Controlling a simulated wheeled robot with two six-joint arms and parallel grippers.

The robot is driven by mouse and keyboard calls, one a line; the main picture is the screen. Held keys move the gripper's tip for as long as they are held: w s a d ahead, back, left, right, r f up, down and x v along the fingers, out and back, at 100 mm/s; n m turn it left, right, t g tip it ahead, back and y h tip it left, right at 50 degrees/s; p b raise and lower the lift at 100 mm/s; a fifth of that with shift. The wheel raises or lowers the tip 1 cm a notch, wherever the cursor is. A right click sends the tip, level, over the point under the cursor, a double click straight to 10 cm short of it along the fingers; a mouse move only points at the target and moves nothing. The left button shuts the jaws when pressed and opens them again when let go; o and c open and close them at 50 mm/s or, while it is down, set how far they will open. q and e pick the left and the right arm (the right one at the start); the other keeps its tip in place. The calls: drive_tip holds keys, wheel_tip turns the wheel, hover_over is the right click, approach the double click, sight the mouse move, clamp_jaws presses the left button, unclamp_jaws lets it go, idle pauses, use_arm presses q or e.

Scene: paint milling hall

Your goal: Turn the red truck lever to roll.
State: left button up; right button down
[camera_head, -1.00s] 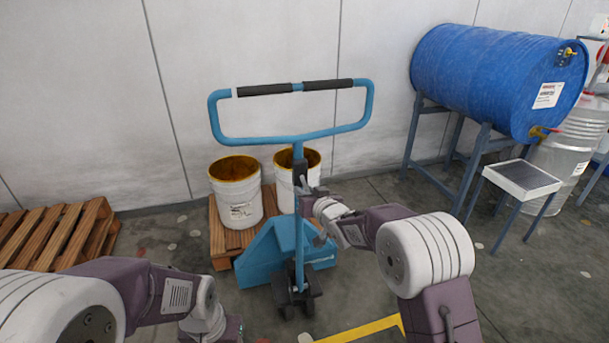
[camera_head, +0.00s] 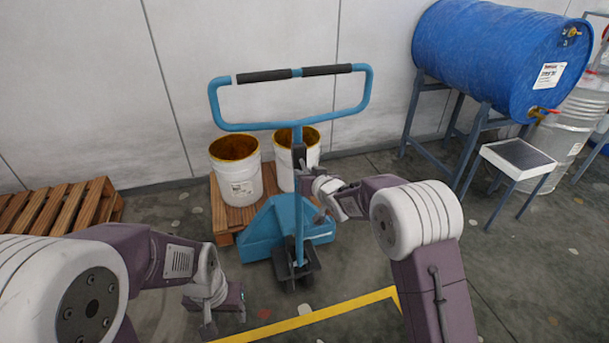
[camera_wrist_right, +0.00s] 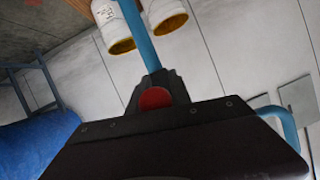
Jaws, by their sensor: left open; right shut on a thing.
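The blue pallet truck (camera_head: 275,228) stands upright in the head view, with its looped handle (camera_head: 290,126) on a tall pole. My right gripper (camera_head: 306,168) is at the pole below the handle. In the right wrist view the right gripper (camera_wrist_right: 155,90) is shut around a round red piece (camera_wrist_right: 155,98), which I take to be the lever's end. The rest of the lever is hidden by the gripper, so its position cannot be told. My left gripper (camera_head: 213,308) is open and empty, low over the floor at the lower left, apart from the truck.
Two white buckets (camera_head: 236,181) stand on a wooden pallet (camera_head: 222,222) behind the truck. Another pallet (camera_head: 60,205) lies at the left. A blue drum (camera_head: 490,55) on a stand and a small table (camera_head: 519,158) are at the right. A yellow floor line (camera_head: 310,318) crosses the front.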

drive_tip(key=shift+r, duration=0.35)
drive_tip(key=c, duration=1.2)
unclamp_jaws()
drive_tip(key=shift+o, duration=0.2)
drive_tip(key=shift+f, duration=0.1)
drive_tip(key=v, duration=0.9)
drive_tip(key=shift+p, duration=0.3)
drive_tip(key=shift+s, duration=0.1)
